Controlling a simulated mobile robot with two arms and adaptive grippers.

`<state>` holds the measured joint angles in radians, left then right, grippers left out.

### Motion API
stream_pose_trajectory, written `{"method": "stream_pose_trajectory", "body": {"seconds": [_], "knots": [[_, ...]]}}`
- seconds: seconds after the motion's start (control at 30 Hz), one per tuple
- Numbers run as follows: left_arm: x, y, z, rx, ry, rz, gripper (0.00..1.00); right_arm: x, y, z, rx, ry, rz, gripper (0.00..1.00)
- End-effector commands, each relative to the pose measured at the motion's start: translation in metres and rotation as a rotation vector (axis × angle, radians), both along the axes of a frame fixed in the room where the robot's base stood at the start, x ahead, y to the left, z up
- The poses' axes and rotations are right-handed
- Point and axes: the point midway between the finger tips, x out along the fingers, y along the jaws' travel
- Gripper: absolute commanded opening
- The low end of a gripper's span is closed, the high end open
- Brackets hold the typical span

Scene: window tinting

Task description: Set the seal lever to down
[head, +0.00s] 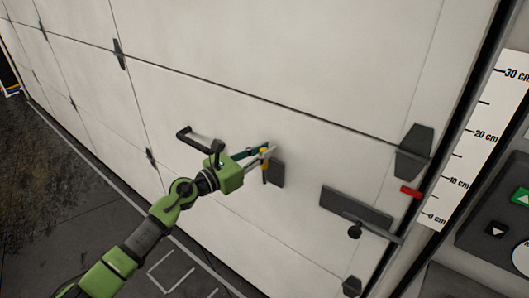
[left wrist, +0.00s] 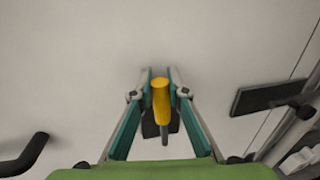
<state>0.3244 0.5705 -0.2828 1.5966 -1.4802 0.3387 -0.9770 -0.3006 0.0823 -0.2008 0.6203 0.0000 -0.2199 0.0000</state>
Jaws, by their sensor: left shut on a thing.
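The seal lever (head: 264,166), with a yellow grip, sits at a small dark plate (head: 278,174) on the pale door panel. My green left gripper (head: 267,151) is at the lever, its fingers around the yellow part. In the left wrist view the yellow grip (left wrist: 161,99) stands between the two teal fingers (left wrist: 161,84), with a thin grey rod below it and the dark plate behind. The left gripper is shut on the lever. The fingers hide part of it in the head view, so its exact angle is hard to tell. My right gripper is not in view.
A black bar handle (head: 200,140) sticks out left of the gripper. A dark latch plate with a knob (head: 355,231) is to the right. A red marker (head: 411,191) sits beside a centimetre scale (head: 480,140). A button panel (head: 500,228) is at far right.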

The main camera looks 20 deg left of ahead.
Motion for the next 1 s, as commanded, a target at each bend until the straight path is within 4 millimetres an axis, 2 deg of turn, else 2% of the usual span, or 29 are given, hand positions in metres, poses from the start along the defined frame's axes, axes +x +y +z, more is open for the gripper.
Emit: {"method": "stream_pose_trajectory", "body": {"seconds": [0.27,0.57,1.0], "knots": [[0.007,0.019,-0.008,-0.142,0.052,0.001,0.00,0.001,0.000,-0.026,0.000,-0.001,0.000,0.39],[0.018,0.050,-0.019,-0.401,0.145,0.002,0.00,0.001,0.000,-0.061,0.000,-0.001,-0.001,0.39],[0.032,0.087,-0.050,-0.791,0.288,0.002,0.00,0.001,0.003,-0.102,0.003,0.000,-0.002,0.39]]}}
